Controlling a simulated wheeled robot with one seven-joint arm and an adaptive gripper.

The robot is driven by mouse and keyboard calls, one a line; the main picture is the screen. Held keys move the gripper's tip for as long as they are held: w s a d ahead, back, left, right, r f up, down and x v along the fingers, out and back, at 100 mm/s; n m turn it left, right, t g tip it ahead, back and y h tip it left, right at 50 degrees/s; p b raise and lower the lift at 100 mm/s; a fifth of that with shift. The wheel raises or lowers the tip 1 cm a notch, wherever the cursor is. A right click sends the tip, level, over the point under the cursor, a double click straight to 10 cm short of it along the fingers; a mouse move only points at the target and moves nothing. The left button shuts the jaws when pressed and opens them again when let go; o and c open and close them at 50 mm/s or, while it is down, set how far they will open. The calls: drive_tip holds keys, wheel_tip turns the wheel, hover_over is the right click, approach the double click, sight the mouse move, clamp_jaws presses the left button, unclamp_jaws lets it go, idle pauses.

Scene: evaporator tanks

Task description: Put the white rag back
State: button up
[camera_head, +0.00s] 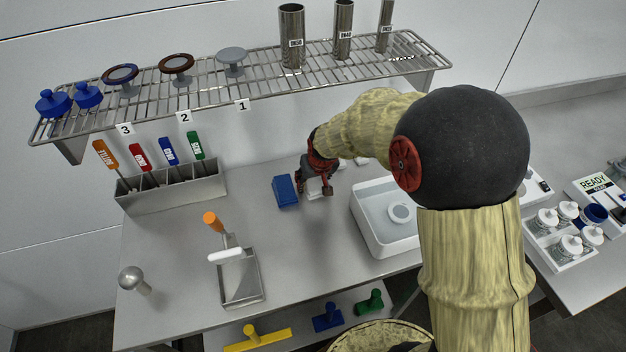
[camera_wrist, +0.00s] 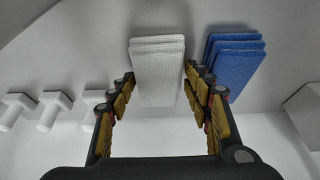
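The white rag (camera_wrist: 158,72) is folded in a thick layered block and lies upper middle in the wrist view. In the head view, it (camera_head: 316,187) shows partly beneath my gripper (camera_head: 317,182), which hides some of it. In the wrist view my gripper (camera_wrist: 160,74) has its fingers apart, one along each side of the white rag. The fingertips are close to its edges, and contact is hard to tell. A blue folded rag (camera_wrist: 234,62) lies just to the right of it in the wrist view. In the head view, this blue rag (camera_head: 285,190) is to the left.
A white basin (camera_head: 385,235) stands right of the rags. A wire shelf (camera_head: 245,88) with steel cylinders runs above the bench. A metal tool holder (camera_head: 172,190) and a dustpan-like tray (camera_head: 240,277) stand left. Small white pieces (camera_wrist: 52,108) lie left in the wrist view.

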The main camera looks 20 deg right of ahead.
drive_tip(key=shift+r, duration=0.1)
drive_tip(key=shift+r, duration=0.3)
drive_tip(key=s+f+p+v, duration=0.1)
drive_tip(key=s+p+v, duration=0.15)
drive_tip(key=v, duration=1.05)
drive_tip(key=s+f+p+v, duration=0.1)
drive_tip(key=s+v, duration=0.2)
drive_tip(key=v, duration=1)
drive_tip(key=shift+t, duration=0.5)
drive_tip(key=s+r, duration=0.1)
drive_tip(key=s, duration=0.3)
drive_tip(key=s+r, duration=0.1)
drive_tip(key=s, duration=0.4)
drive_tip(key=s+r, duration=0.1)
drive_tip(key=s, duration=0.4)
